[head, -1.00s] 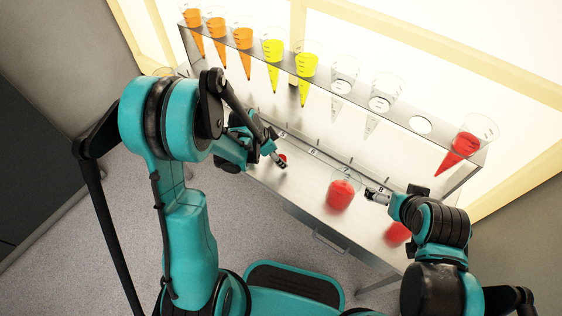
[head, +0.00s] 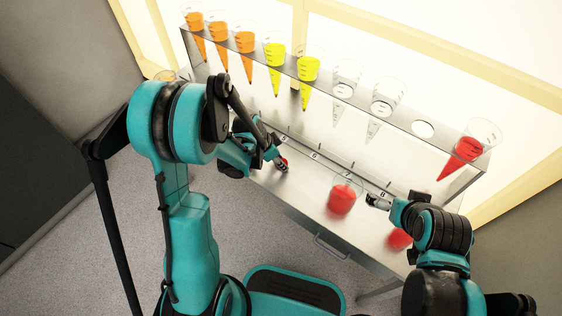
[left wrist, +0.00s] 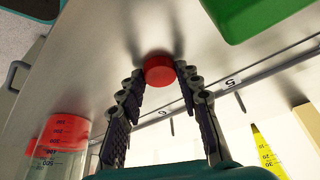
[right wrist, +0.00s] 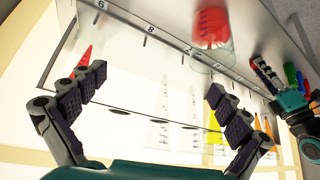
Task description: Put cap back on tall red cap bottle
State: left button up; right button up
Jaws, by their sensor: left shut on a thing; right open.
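A small round red cap (left wrist: 160,69) sits between the fingertips of my left gripper (left wrist: 160,78), which is shut on it, close to the metal worktop. In the head view my left gripper (head: 280,163) is at the left part of the worktop. A clear graduated container with red contents (head: 341,198) stands to its right; its full shape is unclear. It also shows in the right wrist view (right wrist: 211,28). My right gripper (right wrist: 150,95) is open and empty, beside that container. Another red thing (head: 399,238) is partly hidden by my right arm; I cannot tell whether it is the bottle.
A raised metal rack (head: 422,129) runs behind the worktop, holding cones with orange, yellow and red contents and some clear ones. A numbered strip (head: 314,155) lies below. A green object (left wrist: 260,15) is near my left gripper. The worktop's front edge has a handle (head: 330,250).

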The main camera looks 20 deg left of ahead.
pick_arm(q)
jog(key=shift+r+p, duration=0.35)
jog(key=shift+r, duration=0.3)
jog(key=r+p, duration=0.1)
jog(key=r, duration=0.1)
jog(key=d+r+p, duration=0.1)
jog(key=shift+s+d+r, duration=0.1)
jog(key=shift+r, duration=0.3)
jog(key=s+d+r+p, duration=0.1)
jog(key=d+r+p, duration=0.2)
jog(key=d+r, duration=0.3)
jog(key=d, duration=0.4)
jog(key=shift+d+p, duration=0.2)
jog(key=shift+p, duration=0.1)
pick_arm(e)
notch_tip(320, 180, up, 6)
jog(key=shift+r, duration=0.2)
jog(key=c, duration=0.4)
pick_arm(q)
jog(key=s+a+n+t+y, duration=0.1)
jog(key=s+a+n+y, duration=0.2)
jog(key=a+n, duration=0.6)
jog(key=a, duration=0.4)
jog(key=shift+s+a+n, duration=0.3)
jog(key=shift+s+a, duration=0.05)
jog(key=shift+a, duration=0.05)
